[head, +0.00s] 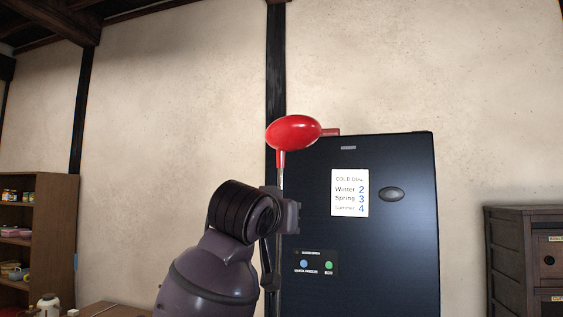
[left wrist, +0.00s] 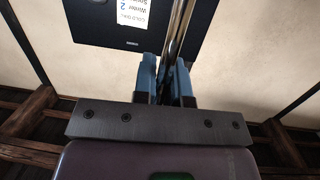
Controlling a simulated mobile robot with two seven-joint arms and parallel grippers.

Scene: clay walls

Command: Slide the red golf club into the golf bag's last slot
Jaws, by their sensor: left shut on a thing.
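The red golf club (head: 293,131) stands upright in the head view, its glossy red head at the top and its thin shaft running down behind my left wrist. My left gripper (left wrist: 167,82) is shut on the shaft, which shows as a dark metallic rod (left wrist: 176,35) between the blue-grey fingers in the left wrist view. The lower end of the club is hidden or out of frame. The golf bag and its slots are in neither view. My right gripper is not in view.
A tall dark fridge-like cabinet (head: 400,235) with a white notice (head: 350,193) stands behind the club. A wooden shelf (head: 50,215) with jars is at the left, and a dark drawer cabinet (head: 520,230) at the right. Part of a wooden surface (head: 105,309) shows at bottom left.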

